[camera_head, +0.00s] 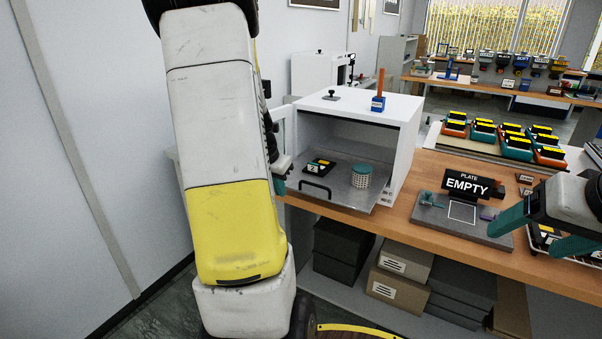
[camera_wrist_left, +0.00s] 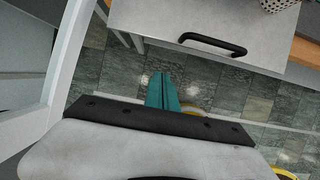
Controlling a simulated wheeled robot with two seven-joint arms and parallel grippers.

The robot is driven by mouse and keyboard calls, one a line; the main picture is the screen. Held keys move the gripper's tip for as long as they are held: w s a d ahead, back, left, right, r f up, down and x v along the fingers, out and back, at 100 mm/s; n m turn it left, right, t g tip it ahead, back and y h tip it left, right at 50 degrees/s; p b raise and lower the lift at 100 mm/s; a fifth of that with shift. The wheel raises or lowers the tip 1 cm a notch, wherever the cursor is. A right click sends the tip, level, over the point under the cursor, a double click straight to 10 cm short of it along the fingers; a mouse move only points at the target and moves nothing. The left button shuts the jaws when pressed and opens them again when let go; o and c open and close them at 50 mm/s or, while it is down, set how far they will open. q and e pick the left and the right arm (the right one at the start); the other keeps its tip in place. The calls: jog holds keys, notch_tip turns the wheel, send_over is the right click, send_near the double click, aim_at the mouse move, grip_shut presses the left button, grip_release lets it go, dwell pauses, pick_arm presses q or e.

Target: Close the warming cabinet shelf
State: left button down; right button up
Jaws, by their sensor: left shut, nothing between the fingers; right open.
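The white warming cabinet (camera_head: 395,118) stands open at the left end of the wooden bench. Its grey shelf (camera_head: 341,187) is pulled out at the front, with a black bar handle (camera_head: 315,190) on it. In the left wrist view the shelf (camera_wrist_left: 165,18) and handle (camera_wrist_left: 212,43) are at the top. My left gripper (camera_wrist_left: 162,78) is shut and empty, below and left of the handle, apart from it. In the head view my left arm hides most of that gripper; a teal part shows left of the shelf. My right gripper (camera_head: 522,241) is open at the right edge.
A white frame (camera_wrist_left: 65,75) stands left of my left gripper. An EMPTY sign (camera_head: 468,184) stands near my right gripper. Boxes (camera_head: 398,267) lie under the bench.

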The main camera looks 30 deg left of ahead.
aim_at(289, 185)
pick_arm(q)
jog(key=w, duration=0.1)
jog(key=w+f, duration=0.2)
jog(key=w, duration=0.1)
jog(key=shift+d, duration=0.15)
jog(key=shift+w, duration=0.4)
jog(key=shift+w, duration=0.1)
